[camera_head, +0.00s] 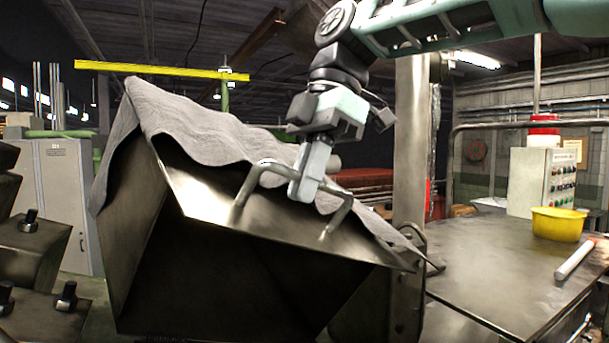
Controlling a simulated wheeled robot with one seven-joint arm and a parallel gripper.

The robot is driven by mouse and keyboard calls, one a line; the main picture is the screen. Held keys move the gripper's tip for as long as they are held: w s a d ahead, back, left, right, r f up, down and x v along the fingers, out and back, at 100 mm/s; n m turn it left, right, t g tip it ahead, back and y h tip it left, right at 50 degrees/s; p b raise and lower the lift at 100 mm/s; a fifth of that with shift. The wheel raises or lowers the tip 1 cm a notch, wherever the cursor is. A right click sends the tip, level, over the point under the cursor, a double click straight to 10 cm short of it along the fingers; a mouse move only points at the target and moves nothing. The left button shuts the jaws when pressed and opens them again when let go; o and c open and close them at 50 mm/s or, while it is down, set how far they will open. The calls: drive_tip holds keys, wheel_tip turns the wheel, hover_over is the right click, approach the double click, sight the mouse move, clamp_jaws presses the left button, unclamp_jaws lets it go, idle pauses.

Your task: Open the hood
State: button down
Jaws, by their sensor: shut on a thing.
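The hood (205,200) is a large metal box-like cover in the middle left of the head view, tilted, with its dark inside facing me. A grey cloth (185,122) lies draped over its top. A bent metal handle (246,186) is fixed to the hood's front panel. My gripper (304,190) reaches down from above and is shut on the handle's bar, near its middle. The fingertips hide part of the bar.
A metal table (490,262) at the right bears a yellow bowl (557,224), a white rod (574,260) and a control box (541,182). A metal post (410,150) stands just right of the hood. Dark machine parts with bolts (30,220) are at the left edge.

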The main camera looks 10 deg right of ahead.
drive_tip(key=shift+f, duration=0.15)
drive_tip(key=c, duration=1.5)
unclamp_jaws()
drive_tip(key=shift+w+a, duration=0.1)
drive_tip(key=shift+c, duration=0.2)
drive_tip(key=v, duration=1.2)
drive_tip(key=shift+s, duration=0.2)
